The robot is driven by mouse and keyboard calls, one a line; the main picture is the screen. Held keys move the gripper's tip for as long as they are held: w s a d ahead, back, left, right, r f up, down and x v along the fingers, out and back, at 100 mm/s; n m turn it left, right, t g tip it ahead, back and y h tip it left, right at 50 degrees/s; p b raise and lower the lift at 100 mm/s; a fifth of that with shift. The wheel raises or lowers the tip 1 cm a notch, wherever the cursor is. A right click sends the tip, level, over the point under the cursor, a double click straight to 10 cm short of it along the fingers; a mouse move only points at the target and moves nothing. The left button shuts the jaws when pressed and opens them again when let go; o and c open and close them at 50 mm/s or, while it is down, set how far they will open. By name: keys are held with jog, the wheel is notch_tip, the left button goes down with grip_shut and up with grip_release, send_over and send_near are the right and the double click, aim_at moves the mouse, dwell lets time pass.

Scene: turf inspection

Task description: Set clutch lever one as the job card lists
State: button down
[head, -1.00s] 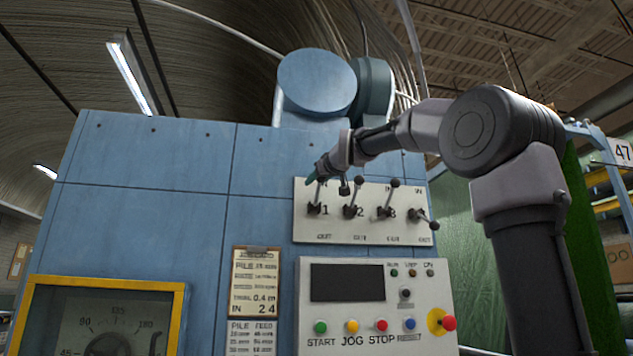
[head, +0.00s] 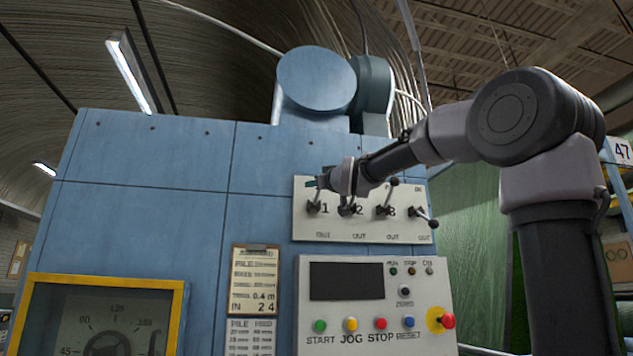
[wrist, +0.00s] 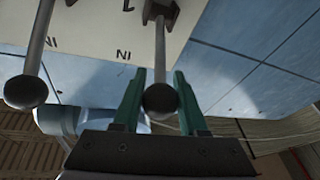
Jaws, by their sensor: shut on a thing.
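Clutch lever one (head: 316,203) is a metal rod with a dark ball knob on the white lever panel (head: 305,228). It points up, toward the IN side. In the wrist view its knob (wrist: 160,100) sits between the green fingers of my gripper (wrist: 158,98), which is shut on it. In the head view my gripper (head: 318,182) is at the top of lever one and covers its knob. The job card (head: 253,280) hangs left of the control box. Its bottom line reads IN 2 4; several upper lines are too blurred to read.
Lever three (head: 388,198) points up. Lever four (head: 424,217) slants down right. The control box (head: 375,325) with buttons is below.

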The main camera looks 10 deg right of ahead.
notch_tip(320, 180, down, 7)
jog(key=n+t+y, duration=0.1)
jog(key=t, duration=0.1)
jog(key=shift+s+t, duration=0.4)
jog(key=shift+s, duration=0.05)
jog(key=shift+r, duration=0.1)
dwell(0.3)
jog(key=shift+a, duration=0.1)
dwell(0.8)
jog(key=shift+c, duration=2.3)
grip_release()
jog(key=shift+r, duration=0.1)
jog(key=shift+s, duration=0.1)
